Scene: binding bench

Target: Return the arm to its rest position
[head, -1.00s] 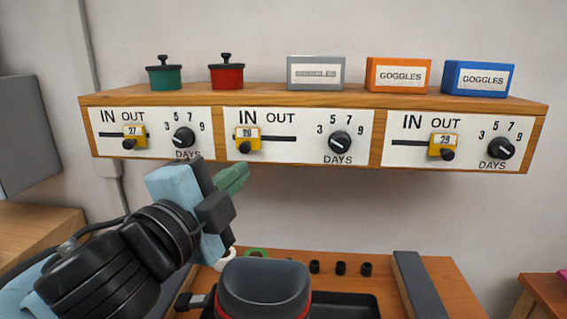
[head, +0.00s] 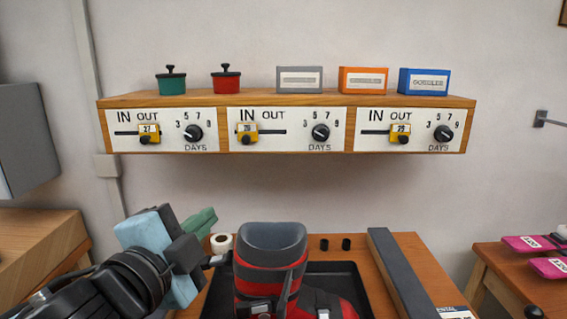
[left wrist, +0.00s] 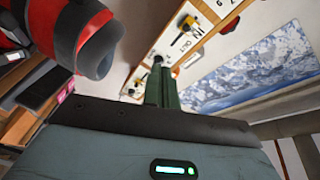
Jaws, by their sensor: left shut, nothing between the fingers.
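My left gripper (head: 203,219) is in the lower left of the head view, with its green fingers shut and nothing between them. It is below the wall shelf, just left of the red and grey ski boot (head: 268,280), and apart from the shelf's sliders and dials. In the left wrist view the shut fingers (left wrist: 161,85) point toward the shelf panels, and the boot (left wrist: 75,35) shows at upper left. My right gripper is in neither view.
The wooden shelf (head: 285,99) carries two lidded pots and several boxes. Its front has three IN/OUT sliders and DAYS dials. The boot stands in a black tray (head: 345,275) on the bench. A dark bar (head: 400,270) lies right of it. Pink items (head: 525,243) sit on a right table.

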